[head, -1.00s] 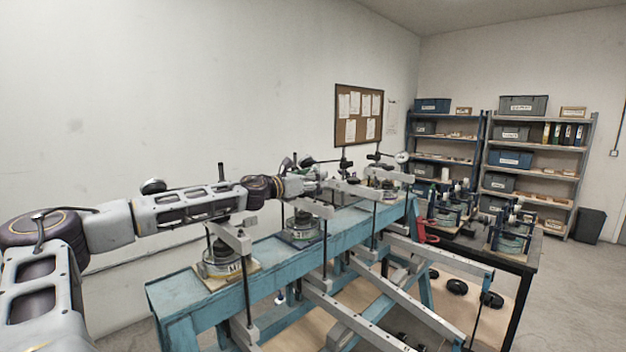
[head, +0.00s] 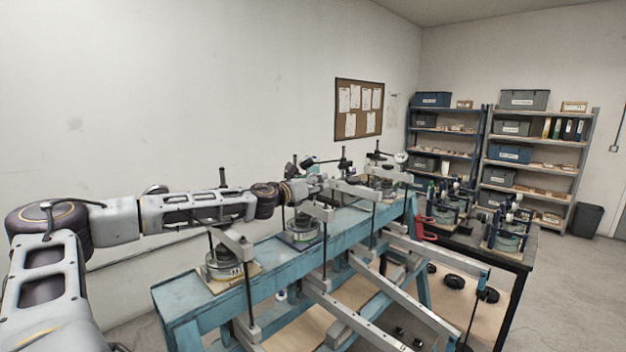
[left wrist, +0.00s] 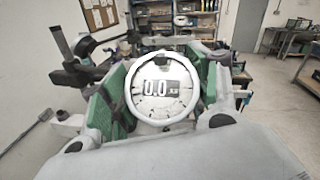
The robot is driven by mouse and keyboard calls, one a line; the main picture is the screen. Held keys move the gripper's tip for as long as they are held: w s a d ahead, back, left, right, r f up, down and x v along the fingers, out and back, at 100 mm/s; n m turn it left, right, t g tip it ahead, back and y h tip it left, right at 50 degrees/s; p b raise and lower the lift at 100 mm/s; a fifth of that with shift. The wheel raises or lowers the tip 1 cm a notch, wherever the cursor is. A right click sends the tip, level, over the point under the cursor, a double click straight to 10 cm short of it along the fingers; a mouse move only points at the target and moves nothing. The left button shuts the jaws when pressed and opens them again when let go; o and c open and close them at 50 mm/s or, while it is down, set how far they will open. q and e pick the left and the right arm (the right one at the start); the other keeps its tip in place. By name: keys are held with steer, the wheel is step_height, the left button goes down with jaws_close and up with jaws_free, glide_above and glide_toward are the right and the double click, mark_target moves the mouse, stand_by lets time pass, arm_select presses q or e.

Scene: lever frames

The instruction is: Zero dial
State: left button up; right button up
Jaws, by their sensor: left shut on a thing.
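A round dial (left wrist: 180,112) with a pale rim faces the left wrist camera, and its display reads 0.0. My left gripper (left wrist: 162,88) is shut on it, with a green pad on each side of the rim. In the head view my left gripper (head: 322,184) reaches over the blue frame (head: 275,255) from the left, and the dial in it is too small and covered to make out. Another round dial (head: 401,157) stands farther along the frame. My right gripper is in neither view.
Lever arms with weights (head: 225,265) stand along the frame under and beside my left arm. A dark upright post with a black arm (left wrist: 65,50) stands close left of the gripper. A dark table (head: 510,255) with more devices and shelves (head: 540,140) lie beyond.

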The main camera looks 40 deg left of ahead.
arm_select(q)
steer(key=shift+r+n+y, duration=0.1)
steer(key=shift+n+y, duration=0.3)
steer(key=shift+n, duration=0.3)
steer(key=shift+a+n+g+y, duration=0.1)
steer(key=shift+n+g+y, duration=0.2)
steer(key=shift+n+y, duration=0.15)
steer(key=o, duration=1.1)
steer(key=shift+c, duration=0.2)
steer(key=shift+s+d, duration=0.25)
steer(key=shift+s, duration=0.45)
steer(key=shift+s, duration=0.75)
steer(key=s+d, duration=0.1)
steer(key=s, duration=0.8)
steer(key=shift+d+r, duration=0.2)
steer(key=shift+d, duration=0.15)
